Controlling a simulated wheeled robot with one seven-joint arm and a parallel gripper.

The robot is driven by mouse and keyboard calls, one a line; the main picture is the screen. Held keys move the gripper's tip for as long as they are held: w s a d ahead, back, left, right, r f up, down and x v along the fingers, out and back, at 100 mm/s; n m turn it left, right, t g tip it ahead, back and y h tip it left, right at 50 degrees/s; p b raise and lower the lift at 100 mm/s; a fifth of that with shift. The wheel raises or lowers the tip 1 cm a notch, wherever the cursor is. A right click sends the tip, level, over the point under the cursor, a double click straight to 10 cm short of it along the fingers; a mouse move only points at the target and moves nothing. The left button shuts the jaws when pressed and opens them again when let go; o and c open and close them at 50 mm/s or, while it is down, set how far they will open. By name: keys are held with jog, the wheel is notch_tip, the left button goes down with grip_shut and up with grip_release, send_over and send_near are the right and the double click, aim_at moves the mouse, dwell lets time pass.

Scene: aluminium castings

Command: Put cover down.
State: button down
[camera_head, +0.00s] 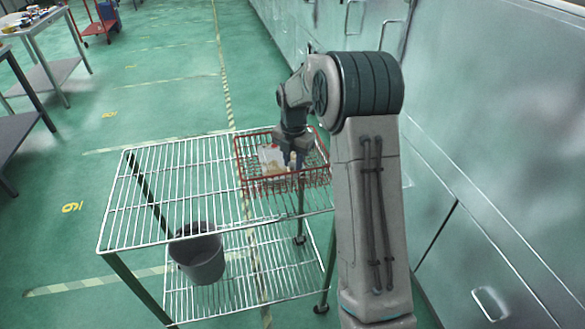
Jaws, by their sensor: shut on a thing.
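My gripper (293,157) reaches down into a red wire basket (241,163) on the top shelf of a wire trolley. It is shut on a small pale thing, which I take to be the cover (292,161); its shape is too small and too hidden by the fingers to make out. A white and beige item (270,157) lies in the basket just left of the fingers. I cannot tell whether the held thing touches it or the basket floor.
The wire trolley's top shelf (185,190) is bare left of the basket. A grey bucket (199,256) stands on its lower shelf. A pale green machine wall (480,130) runs along the right. Tables (35,25) stand far left, and a red cart (100,22) stands behind.

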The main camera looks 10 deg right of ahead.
jog(key=shift+d+f, duration=0.1)
jog(key=shift+f, duration=1.65)
jog(key=shift+f, duration=0.1)
jog(key=c, duration=1.1)
grip_release()
jog(key=shift+c, duration=0.2)
